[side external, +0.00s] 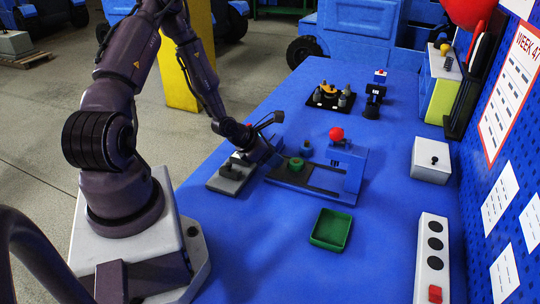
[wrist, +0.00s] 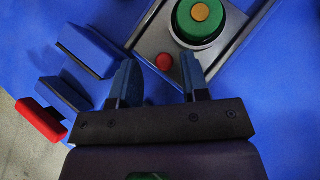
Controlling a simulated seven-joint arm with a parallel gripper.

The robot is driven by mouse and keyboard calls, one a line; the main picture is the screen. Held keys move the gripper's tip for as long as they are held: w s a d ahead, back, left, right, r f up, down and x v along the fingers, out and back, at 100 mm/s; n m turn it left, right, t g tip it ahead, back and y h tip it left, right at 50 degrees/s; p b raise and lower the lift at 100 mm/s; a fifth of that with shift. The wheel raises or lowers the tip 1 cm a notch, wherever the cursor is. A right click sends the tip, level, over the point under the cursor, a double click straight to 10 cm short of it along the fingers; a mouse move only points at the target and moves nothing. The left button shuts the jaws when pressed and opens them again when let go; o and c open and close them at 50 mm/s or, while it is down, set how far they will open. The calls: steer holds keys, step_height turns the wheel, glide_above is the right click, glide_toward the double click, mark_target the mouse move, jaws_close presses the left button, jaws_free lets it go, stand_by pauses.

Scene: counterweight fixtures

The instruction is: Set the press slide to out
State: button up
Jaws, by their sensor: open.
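A blue fixture (side external: 345,165) with a dark slot stands mid-table in the side view; a green round part (side external: 296,163) sits at its left end and a red ball (side external: 336,134) rises at its back. I take this as the press slide, but no label shows which position it is in. My gripper (side external: 270,150) is just left of it and above the table. In the wrist view my gripper (wrist: 158,75) is open and empty. A green disc with a gold centre (wrist: 200,20) lies beyond the fingers, and a small red round part (wrist: 164,62) shows between the fingertips.
A grey fixture with a dark knob (side external: 230,172) stands left of the blue one. A green tray (side external: 330,229) lies in front. A grey switch box (side external: 431,160) and a button strip (side external: 432,260) stand at right. Blue table is clear around the tray.

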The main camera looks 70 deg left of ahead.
steer(key=shift+s+r, duration=0.1)
steer(key=v, duration=0.5)
steer(key=s, duration=1)
steer(key=shift+s, duration=0.95)
